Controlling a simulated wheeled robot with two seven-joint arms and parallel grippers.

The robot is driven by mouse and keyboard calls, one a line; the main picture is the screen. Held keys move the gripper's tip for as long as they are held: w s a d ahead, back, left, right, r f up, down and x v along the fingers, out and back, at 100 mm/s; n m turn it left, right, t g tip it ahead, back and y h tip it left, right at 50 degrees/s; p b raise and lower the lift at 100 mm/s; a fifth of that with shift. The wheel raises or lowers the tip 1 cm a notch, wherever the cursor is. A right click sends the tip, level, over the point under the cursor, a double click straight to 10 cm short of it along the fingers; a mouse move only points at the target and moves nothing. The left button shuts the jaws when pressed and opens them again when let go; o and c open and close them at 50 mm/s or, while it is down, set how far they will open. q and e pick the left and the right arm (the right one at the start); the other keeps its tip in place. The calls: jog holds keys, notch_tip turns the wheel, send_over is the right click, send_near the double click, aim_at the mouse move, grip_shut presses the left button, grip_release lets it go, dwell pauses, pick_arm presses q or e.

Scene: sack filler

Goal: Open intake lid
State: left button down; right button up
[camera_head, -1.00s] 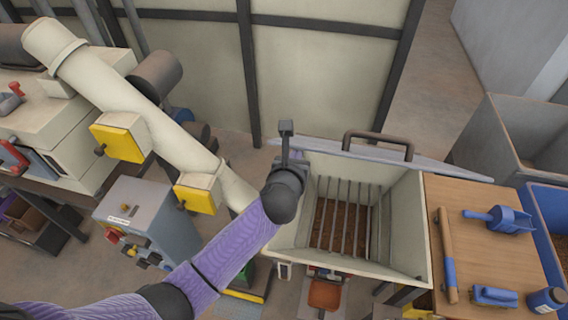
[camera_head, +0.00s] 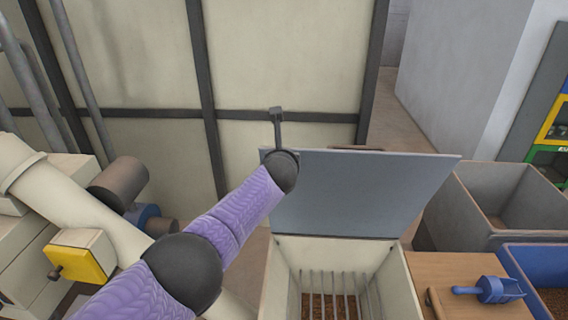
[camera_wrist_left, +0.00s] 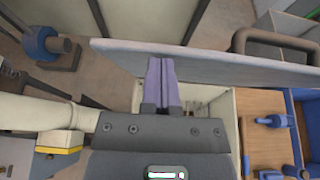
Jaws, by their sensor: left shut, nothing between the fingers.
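The grey intake lid (camera_head: 360,195) stands raised above the back edge of the cream intake hopper (camera_head: 395,285), its flat underside towards me. In the left wrist view, the lid (camera_wrist_left: 215,63) crosses the picture, with its dark handle (camera_wrist_left: 275,45) on the far side. My left gripper (camera_wrist_left: 160,62) is shut and empty, its purple fingers at the lid's underside near the left part; contact cannot be told. In the head view, my left wrist overlaps the lid's upper left corner and the fingers are hidden. The metal grate (camera_head: 330,292) shows in the open hopper. My right gripper is not in view.
A wooden table (camera_head: 460,270) with a blue scoop (camera_head: 490,290) stands right of the hopper. A grey bin (camera_head: 515,200) and a blue bin (camera_head: 552,258) are beyond it. A cream pipe (camera_head: 100,220) runs at left; a panelled wall stands behind.

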pick_arm(q)
jog(key=shift+w+r, duration=0.1)
jog(key=shift+r, duration=0.3)
